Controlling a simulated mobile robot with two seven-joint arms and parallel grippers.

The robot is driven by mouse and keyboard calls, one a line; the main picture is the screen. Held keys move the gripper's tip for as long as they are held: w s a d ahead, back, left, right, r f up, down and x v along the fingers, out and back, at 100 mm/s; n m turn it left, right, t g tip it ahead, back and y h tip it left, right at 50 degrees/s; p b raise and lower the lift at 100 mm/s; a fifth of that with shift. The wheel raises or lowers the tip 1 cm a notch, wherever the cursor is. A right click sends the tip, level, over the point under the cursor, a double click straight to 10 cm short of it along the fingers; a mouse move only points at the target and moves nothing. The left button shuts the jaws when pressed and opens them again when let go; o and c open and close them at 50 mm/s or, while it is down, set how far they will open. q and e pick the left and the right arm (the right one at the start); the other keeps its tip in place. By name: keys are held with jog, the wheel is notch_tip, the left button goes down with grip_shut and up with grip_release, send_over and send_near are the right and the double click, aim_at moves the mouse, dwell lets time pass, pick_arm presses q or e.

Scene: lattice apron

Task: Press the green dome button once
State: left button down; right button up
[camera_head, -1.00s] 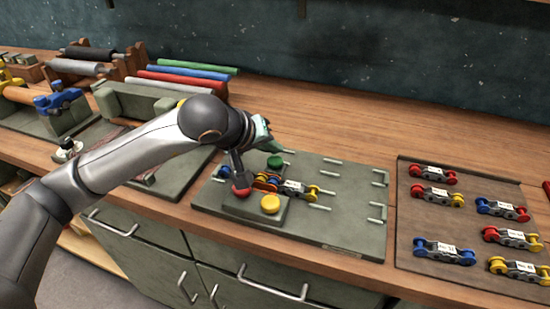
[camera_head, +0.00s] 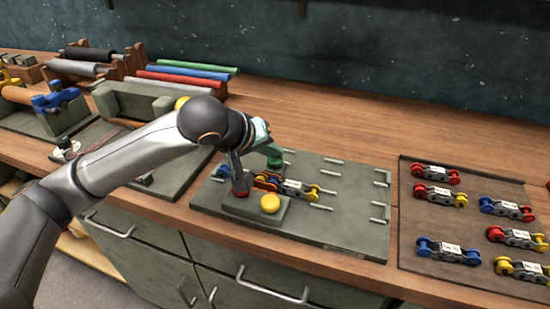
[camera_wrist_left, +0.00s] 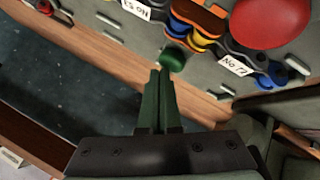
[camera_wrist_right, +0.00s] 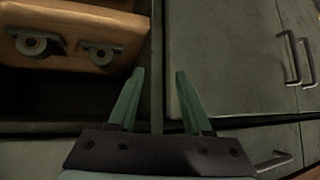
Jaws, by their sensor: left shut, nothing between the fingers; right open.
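My right gripper (camera_wrist_right: 153,72) is open and empty in the right wrist view.
A yellow dome (camera_head: 270,203) and a red dome (camera_wrist_left: 270,22) are on the same panel, near several coloured linked parts (camera_head: 290,187). A tray (camera_head: 415,262) of similar parts lies to the right. Cabinet doors (camera_wrist_right: 225,60) are in front of my right gripper.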

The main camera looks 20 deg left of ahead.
aim_at(273, 162)
pick_arm(q)
jog(key=shift+s+f+b, duration=0.1)
jog(key=shift+f+b, duration=0.75)
jog(key=shift+f, duration=0.1)
dwell(0.7)
jog(key=shift+r, duration=0.1)
jog(key=shift+r+p, duration=0.75)
jog(key=shift+r, duration=0.55)
jog(key=shift+r, duration=0.1)
jog(key=shift+r+p, duration=1.4)
jog(key=shift+r, duration=1.05)
